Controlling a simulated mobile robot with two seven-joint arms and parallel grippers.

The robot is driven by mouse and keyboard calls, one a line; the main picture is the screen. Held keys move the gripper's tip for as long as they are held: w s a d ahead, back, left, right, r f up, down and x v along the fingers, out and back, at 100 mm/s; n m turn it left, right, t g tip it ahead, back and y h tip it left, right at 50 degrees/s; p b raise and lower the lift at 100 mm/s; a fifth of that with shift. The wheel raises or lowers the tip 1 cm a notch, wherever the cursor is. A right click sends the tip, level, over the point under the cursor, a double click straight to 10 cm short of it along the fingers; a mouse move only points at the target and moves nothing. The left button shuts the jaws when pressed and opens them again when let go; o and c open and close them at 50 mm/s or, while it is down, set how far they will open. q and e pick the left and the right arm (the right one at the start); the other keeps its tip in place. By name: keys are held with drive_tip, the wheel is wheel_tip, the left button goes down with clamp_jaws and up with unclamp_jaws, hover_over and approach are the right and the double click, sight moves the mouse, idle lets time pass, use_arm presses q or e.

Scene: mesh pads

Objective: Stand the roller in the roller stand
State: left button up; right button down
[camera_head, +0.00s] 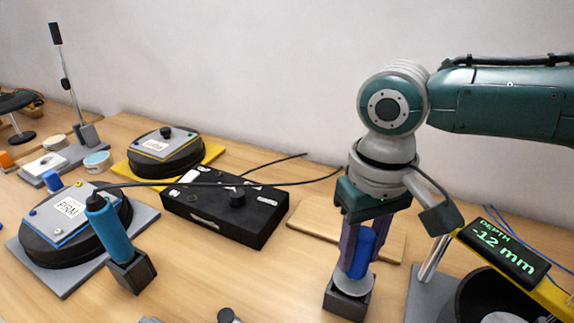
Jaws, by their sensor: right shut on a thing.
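My right gripper (355,262) points down, shut on a blue cylindrical piece, which I take to be the roller (364,246). It is held about upright, with a pale round part at its lower end. This end is at the top of a small black square block, apparently the roller stand (346,305). The fingers hide part of the roller, and I cannot tell how far it sits inside the block. My left gripper is not in view.
A teal cylinder (112,236) with a dark tip leans in another black block at left. Two round pads (80,235) (165,158) stand behind and beside it. A black control box (222,215) with cables is in the middle. A depth display (500,250) stands close on the right.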

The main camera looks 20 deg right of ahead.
drive_tip(key=shift+f, duration=0.5)
drive_tip(key=shift+c, duration=2.2)
unclamp_jaws()
